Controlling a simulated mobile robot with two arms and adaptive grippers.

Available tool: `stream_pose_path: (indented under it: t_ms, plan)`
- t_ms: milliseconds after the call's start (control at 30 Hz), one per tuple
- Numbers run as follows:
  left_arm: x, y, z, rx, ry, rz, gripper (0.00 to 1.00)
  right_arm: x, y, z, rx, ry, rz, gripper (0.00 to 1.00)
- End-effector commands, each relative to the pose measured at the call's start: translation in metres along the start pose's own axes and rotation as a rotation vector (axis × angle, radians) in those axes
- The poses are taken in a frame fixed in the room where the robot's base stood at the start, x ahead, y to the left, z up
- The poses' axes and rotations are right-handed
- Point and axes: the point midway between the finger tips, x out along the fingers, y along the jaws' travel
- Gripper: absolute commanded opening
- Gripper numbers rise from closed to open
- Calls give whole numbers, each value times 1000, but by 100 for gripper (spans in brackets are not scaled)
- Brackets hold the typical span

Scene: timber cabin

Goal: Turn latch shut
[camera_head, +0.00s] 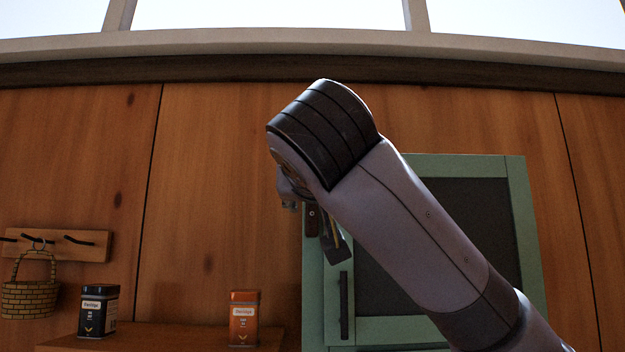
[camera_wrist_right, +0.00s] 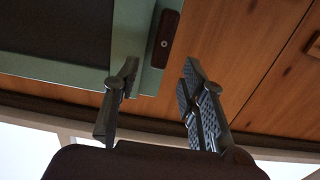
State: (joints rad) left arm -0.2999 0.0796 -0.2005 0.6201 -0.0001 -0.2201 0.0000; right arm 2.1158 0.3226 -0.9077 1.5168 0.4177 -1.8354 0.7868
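The latch (camera_head: 312,221) is a small dark red-brown bar with a round pivot. It stands upright along the left edge of a green cabinet (camera_head: 514,215) with a dark panel. In the right wrist view the latch (camera_wrist_right: 165,38) lies along the green frame's edge, its long side parallel to that edge. My right gripper (camera_head: 328,238) is in front of the cabinet's upper left part, partly hidden by my arm. In the wrist view its fingers (camera_wrist_right: 159,84) are apart with nothing between them, and the latch shows beyond the gap. My left gripper is not in view.
A dark vertical handle (camera_head: 344,305) is on the cabinet's left frame. A black tin (camera_head: 98,311) and an orange tin (camera_head: 243,318) stand on a wooden shelf (camera_head: 170,338). A basket (camera_head: 30,298) hangs from a hook rail (camera_head: 75,243). A window ledge (camera_head: 280,42) runs above.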

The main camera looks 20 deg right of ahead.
Motion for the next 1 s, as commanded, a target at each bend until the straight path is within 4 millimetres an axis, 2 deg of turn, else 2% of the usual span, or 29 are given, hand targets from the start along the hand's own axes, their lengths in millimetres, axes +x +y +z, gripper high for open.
stream_pose_path:
  t_ms: [33,300,667,1000]
  plan:
    - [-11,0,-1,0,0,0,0,10,1,-5,0,-3,2,38]
    - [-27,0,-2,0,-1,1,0,43,0,-2,0,-1,1,38]
    - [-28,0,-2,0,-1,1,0,48,0,0,1,1,-1,38]
    - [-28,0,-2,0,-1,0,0,47,0,0,0,1,-1,16]
